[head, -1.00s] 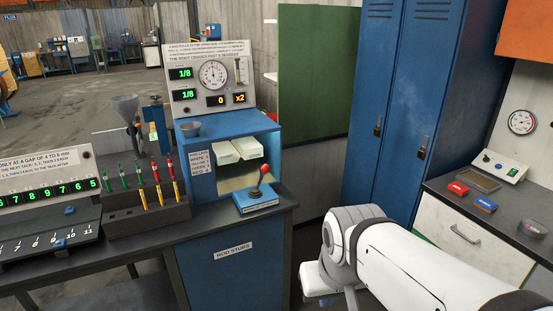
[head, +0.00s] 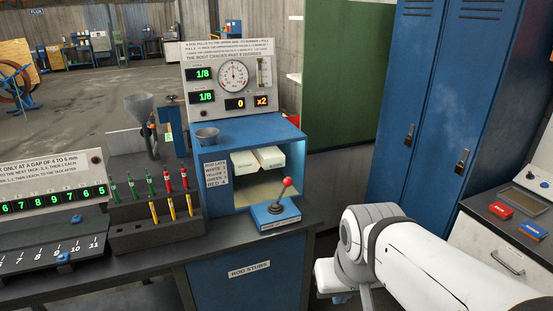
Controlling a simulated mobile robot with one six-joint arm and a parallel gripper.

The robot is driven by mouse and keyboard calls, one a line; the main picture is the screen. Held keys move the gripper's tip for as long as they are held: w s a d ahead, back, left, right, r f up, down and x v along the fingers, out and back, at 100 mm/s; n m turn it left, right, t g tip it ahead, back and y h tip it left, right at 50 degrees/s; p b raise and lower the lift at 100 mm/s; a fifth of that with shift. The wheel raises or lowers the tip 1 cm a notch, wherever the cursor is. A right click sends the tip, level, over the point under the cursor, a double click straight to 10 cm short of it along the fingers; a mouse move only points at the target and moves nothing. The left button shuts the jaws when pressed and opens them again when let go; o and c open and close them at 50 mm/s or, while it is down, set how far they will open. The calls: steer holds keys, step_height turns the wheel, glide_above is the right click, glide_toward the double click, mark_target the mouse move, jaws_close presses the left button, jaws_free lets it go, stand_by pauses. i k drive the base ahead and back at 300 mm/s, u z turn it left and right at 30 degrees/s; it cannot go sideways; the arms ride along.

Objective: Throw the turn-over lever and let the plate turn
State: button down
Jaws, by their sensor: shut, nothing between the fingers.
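A lever with a red ball knob (head: 287,182) stands on a small blue base (head: 268,217) at the right front of the bench. It leans slightly right. The label on the base is too small to read. Behind it is an open-fronted blue housing (head: 222,190) with two pale blocks (head: 257,159) inside and a light surface below them. I cannot tell which part is the plate. My white arm comes in from the lower right, and its bent joint is right of the lever, apart from it. My gripper's fingers do not show.
A dark rack (head: 155,225) of coloured sticks and a funnel (head: 139,106) stand left. Blue lockers (head: 415,100) rise at right. The bench directly left of the lever base is narrow.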

mark_target(288, 181)
steer(key=i, duration=1.25)
steer(key=z, duration=0.05)
